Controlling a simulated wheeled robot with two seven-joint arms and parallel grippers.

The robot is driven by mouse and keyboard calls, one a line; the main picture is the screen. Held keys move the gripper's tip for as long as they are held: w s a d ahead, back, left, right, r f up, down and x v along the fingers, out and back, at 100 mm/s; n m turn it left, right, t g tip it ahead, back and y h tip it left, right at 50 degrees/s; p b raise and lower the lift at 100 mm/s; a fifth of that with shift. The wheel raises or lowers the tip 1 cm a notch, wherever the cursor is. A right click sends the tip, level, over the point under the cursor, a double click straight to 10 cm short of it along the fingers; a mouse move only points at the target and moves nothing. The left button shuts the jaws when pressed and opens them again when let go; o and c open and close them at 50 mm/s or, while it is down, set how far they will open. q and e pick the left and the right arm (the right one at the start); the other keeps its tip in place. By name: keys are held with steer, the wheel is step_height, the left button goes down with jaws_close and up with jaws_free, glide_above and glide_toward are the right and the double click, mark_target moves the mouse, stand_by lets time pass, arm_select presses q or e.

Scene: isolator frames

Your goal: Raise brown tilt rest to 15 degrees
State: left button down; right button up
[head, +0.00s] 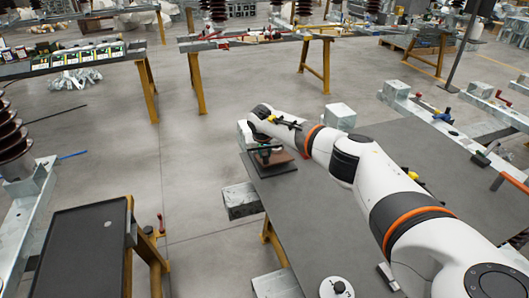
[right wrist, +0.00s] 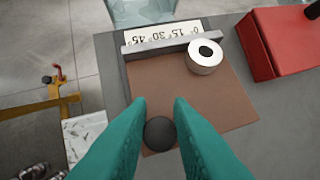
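The brown tilt rest (head: 284,155) is at the far left end of the grey table in the head view, partly hidden by my right arm. In the right wrist view its brown plate (right wrist: 225,105) looks flat, and a white roll (right wrist: 205,56) is on it. A white scale (right wrist: 160,35) marked 0, 15, 30, 45 lies beyond a grey bar. A dark round knob (right wrist: 159,133) sits at the plate's near edge. My right gripper (right wrist: 160,103) has its teal fingers apart on either side of the knob; whether they grip it is unclear. My left gripper is out of view.
A red box (right wrist: 282,42) stands right of the plate in the right wrist view. In the head view, a pale metal block (head: 340,116) is at the grey table's (head: 300,215) far edge. A dark tray table (head: 80,255) is at lower left, with open floor between.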

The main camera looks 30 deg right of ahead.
jaws_close()
steer(key=shift+f, duration=0.1)
steer(key=shift+s+f+t, duration=0.15)
steer(key=shift+t, duration=0.15)
steer(key=shift+a, duration=0.1)
steer(key=o, duration=0.7)
jaws_free()
